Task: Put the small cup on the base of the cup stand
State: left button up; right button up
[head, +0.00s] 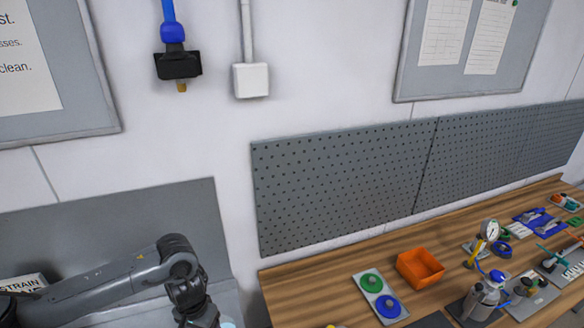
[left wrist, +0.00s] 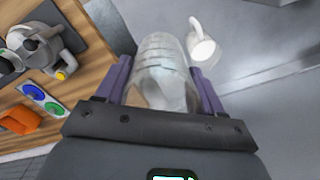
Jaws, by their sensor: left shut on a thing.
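My left gripper (left wrist: 160,88) has purple fingers on both sides of a clear, ribbed, cup-like vessel (left wrist: 162,68) in the left wrist view. It is shut on this vessel. In the head view my left arm reaches in at the lower left, and its wrist runs down to the bottom edge; the fingertips are cut off there. A pale round edge (head: 228,323) shows beside the wrist. A small white cup-like thing with a curved handle (left wrist: 203,48) stands apart, just right of the held vessel. I cannot make out the cup stand. My right gripper is not in view.
A wooden bench (head: 335,290) stands right of my arm, across a gap. It holds an orange bin (head: 420,268), a plate with green and blue discs (head: 379,297) and a metal vessel (head: 484,299). Grey surface lies around the white thing.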

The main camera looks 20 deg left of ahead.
pick_arm(q)
jog(key=s+d+p, duration=0.1)
jog(key=s+d, duration=0.3)
jog(key=d, duration=0.7)
jog(key=shift+d, duration=0.25)
jog(key=shift+s+f, duration=0.1)
jog(key=shift+s, duration=0.05)
